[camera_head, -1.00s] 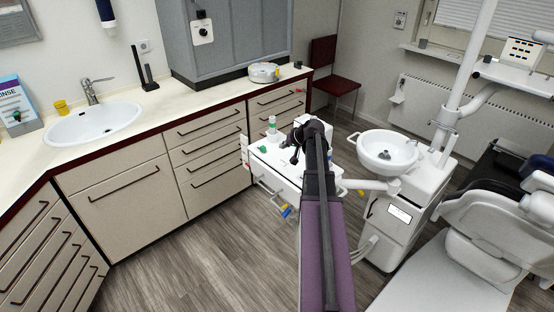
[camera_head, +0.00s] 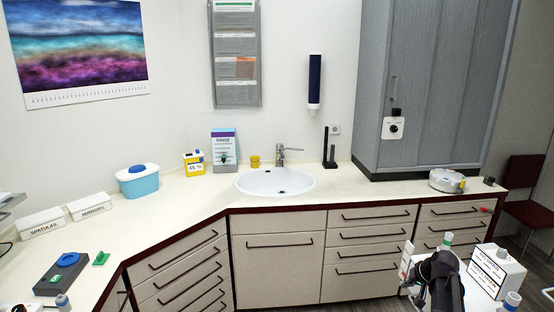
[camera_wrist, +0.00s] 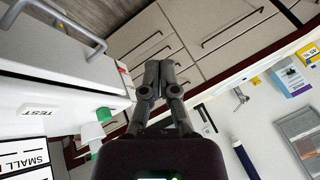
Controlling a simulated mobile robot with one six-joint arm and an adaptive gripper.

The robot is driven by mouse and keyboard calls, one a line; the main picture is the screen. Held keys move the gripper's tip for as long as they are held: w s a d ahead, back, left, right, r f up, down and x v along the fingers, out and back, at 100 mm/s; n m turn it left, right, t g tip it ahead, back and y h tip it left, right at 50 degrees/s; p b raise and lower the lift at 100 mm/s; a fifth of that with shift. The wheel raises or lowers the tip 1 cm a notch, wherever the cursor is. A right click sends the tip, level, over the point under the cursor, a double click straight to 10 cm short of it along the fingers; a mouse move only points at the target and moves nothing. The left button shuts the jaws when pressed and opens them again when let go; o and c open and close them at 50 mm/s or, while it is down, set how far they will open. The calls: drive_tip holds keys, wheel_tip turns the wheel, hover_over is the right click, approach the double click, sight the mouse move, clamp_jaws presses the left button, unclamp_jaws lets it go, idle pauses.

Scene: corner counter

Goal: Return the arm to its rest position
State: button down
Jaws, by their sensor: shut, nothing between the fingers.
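My gripper (camera_wrist: 158,66) shows in the wrist view with its two dark fingers together and nothing between them. Beyond the fingertips are the beige drawer fronts with dark bar handles. In the head view, part of my dark arm shows at the bottom right, in front of a white unit with bottles and a labelled box (camera_head: 497,271). The fingertips are hard to make out there.
The cream corner counter (camera_head: 180,212) holds a sink (camera_head: 275,181), a blue-lidded tub (camera_head: 139,181), white boxes and a round device (camera_head: 446,180). A grey cabinet (camera_head: 430,90) stands at the back right. In the wrist view, a green-capped bottle (camera_wrist: 104,115) is close left of the fingers.

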drive_tip(key=s+a+f+n+g+h, duration=0.1)
drive_tip(key=s+a+g, duration=0.1)
drive_tip(key=s+a, duration=0.3)
drive_tip(key=s+a+f+n+g+h, duration=0.1)
drive_tip(key=s+a, duration=0.4)
drive_tip(key=a, duration=0.7)
drive_tip(key=s+a+n+g, duration=0.2)
drive_tip(key=s+a, duration=0.3)
drive_tip(key=a, duration=0.3)
drive_tip(key=shift+s+a+f+g+h, duration=0.25)
drive_tip(key=shift+a+f+g+h, duration=0.05)
drive_tip(key=shift+f+g+h, duration=0.1)
